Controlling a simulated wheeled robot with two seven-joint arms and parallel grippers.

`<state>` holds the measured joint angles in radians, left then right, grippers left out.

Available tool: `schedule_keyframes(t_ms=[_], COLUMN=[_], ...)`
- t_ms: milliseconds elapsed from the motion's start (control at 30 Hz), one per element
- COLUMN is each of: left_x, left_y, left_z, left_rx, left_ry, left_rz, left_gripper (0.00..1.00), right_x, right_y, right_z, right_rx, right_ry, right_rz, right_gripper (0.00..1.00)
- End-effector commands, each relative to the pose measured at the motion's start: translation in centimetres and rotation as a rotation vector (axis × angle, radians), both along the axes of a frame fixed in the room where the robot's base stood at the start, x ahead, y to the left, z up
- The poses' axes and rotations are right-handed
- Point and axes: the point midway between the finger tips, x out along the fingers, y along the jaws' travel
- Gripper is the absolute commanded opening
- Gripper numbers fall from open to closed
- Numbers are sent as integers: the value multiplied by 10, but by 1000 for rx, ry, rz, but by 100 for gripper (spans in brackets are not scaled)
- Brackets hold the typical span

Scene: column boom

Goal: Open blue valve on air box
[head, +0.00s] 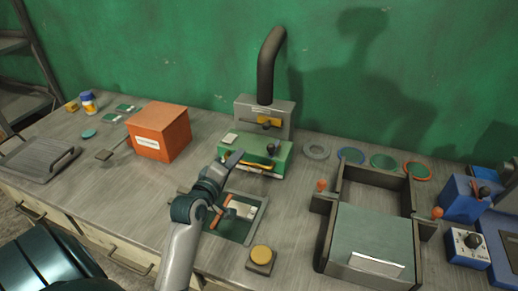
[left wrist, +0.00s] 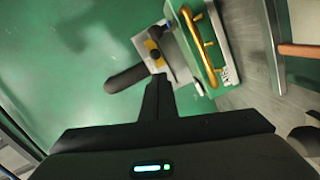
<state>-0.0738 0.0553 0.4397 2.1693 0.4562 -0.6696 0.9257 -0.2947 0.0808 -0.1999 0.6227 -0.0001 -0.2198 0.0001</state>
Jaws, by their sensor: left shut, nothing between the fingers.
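A grey box with a thick black hose (head: 270,65) rising from it stands against the green wall. This box (head: 284,108) carries a yellow handle (head: 268,122) on its front; the handle also shows in the left wrist view (left wrist: 152,50). My left gripper (head: 233,160) is shut and empty, at the left front of a green box (head: 262,149) that stands before the grey one. In the left wrist view its closed fingers (left wrist: 158,82) point toward the grey box. My right gripper is in neither view.
The green box has a yellow bar handle (left wrist: 197,40). An orange box (head: 160,132) stands to the left. A framed recess (head: 257,222) lies under my left arm. A large tray (head: 370,235) and blue boxes (head: 458,203) are at the right.

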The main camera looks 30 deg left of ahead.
Motion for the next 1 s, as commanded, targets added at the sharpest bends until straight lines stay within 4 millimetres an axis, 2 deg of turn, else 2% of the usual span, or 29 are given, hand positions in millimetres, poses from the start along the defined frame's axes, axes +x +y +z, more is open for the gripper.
schedule_keyframes(t_ms=[400, 633, 1000], left_x=[72, 81, 84], left_y=[12, -15, -23], left_z=[-3, -15, -20], left_rx=[1, -1, 1], left_ry=[1, 3, 1], left_rz=[-1, -1, 0], left_gripper=[0, 0, 0], right_x=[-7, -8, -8], right_y=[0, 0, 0], right_z=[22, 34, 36], right_rx=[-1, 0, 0], right_ry=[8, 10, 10], right_rz=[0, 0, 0], right_gripper=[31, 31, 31])
